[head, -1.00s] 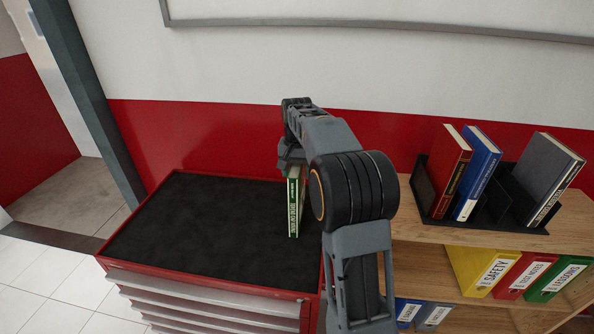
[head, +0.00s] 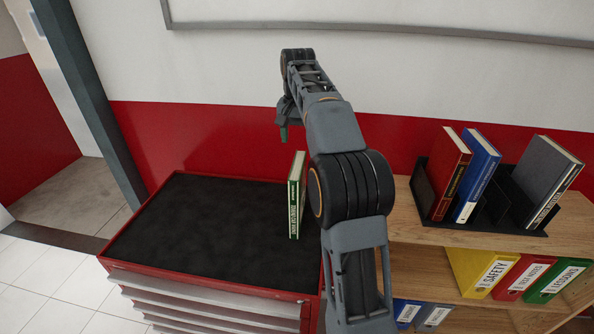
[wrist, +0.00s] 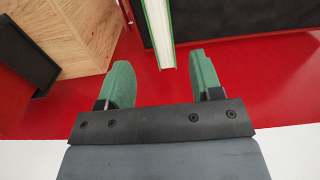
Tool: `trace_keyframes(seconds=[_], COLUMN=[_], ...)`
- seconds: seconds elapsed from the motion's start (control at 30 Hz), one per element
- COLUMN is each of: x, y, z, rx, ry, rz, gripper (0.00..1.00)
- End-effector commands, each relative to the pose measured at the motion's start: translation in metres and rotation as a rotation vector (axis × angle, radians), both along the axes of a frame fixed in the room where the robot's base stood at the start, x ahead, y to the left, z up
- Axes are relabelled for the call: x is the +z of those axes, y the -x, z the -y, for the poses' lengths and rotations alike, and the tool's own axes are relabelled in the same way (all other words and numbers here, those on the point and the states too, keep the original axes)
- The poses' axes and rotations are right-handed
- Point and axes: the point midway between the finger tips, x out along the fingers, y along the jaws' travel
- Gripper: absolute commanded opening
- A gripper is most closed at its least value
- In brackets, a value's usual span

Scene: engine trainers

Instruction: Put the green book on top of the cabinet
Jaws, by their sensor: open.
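The green book (head: 296,196) stands upright on the black top of the red cabinet (head: 200,222), near its right edge. Its spine with white lettering faces my head camera. My gripper (head: 284,133) is above and behind the book, apart from it. In the wrist view my gripper (wrist: 162,85) has its green fingers spread with nothing between them. The book (wrist: 158,30) shows beyond the fingertips there, its page edges visible.
A wooden shelf (head: 400,225) stands right of the cabinet. On it a black book rack (head: 490,215) holds a red, a blue and a grey book. Several binders sit below. The rest of the cabinet top is clear. A wall rises behind.

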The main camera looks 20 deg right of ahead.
Motion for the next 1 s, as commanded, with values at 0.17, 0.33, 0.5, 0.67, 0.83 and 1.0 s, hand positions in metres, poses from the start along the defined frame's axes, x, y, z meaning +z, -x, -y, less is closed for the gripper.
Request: trace_keyframes(seconds=[0.17, 0.33, 0.5, 0.67, 0.83, 1.0], x=[0.004, 0.007, -0.003, -0.027, -0.061, -0.094], y=[0.006, 0.034, 0.081, 0.130, 0.177, 0.211], z=[-0.006, -0.028, -0.058, -0.081, -0.099, -0.109], rx=[0.020, 0.103, 0.225, 0.338, 0.443, 0.520], ry=[0.003, 0.018, 0.041, 0.065, 0.088, 0.107], rz=[0.013, 0.071, 0.158, 0.239, 0.315, 0.369], gripper=[0.59, 0.59, 0.59, 0.59, 0.59, 0.59])
